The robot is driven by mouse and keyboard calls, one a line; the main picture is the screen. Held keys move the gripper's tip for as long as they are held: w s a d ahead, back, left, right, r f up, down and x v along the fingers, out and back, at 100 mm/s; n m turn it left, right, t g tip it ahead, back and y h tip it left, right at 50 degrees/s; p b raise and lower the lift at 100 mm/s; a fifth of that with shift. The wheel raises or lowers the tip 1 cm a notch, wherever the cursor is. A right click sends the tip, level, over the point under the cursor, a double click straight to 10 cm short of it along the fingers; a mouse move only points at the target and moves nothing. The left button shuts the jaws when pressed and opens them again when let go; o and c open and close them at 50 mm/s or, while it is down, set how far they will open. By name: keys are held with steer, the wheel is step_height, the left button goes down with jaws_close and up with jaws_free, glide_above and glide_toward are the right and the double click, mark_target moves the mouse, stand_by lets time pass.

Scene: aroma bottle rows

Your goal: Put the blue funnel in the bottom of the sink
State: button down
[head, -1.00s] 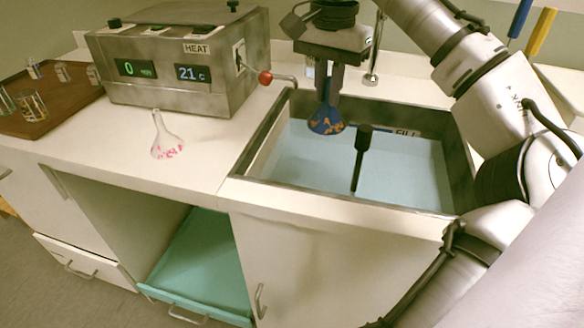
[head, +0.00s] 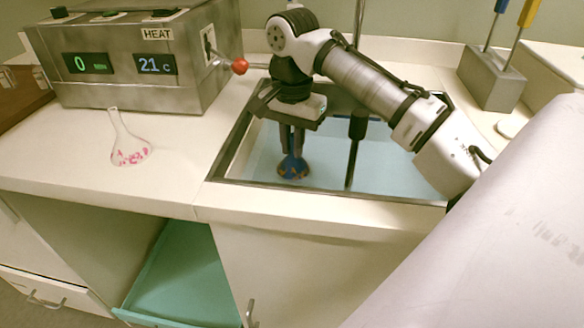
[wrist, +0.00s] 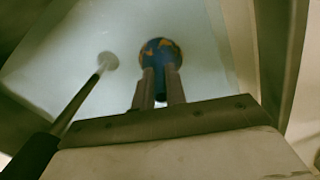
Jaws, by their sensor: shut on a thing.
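The blue funnel (head: 293,167) with orange-brown patches is in my gripper (head: 291,150), wide end down, inside the sink (head: 330,196). My gripper points down and is shut on the funnel's upper part. In the wrist view the funnel (wrist: 160,52) shows between and beyond the fingertips (wrist: 158,85), with the pale blue sink floor (wrist: 75,60) behind it. I cannot tell whether the funnel's rim touches the sink floor.
A black-handled rod (head: 353,145) stands in the sink just right of my gripper. The counter front is clear.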

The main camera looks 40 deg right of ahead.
mark_target(292, 155)
steer(key=shift+f+b, duration=0.3)
steer(key=shift+f, duration=2.6)
steer(key=shift+f, duration=0.1)
steer(key=c, duration=1.4)
jaws_free()
steer(key=shift+c, duration=0.2)
step_height(292, 155, up, 12)
steer(key=shift+r+p, duration=0.15)
steer(key=shift+p, duration=0.55)
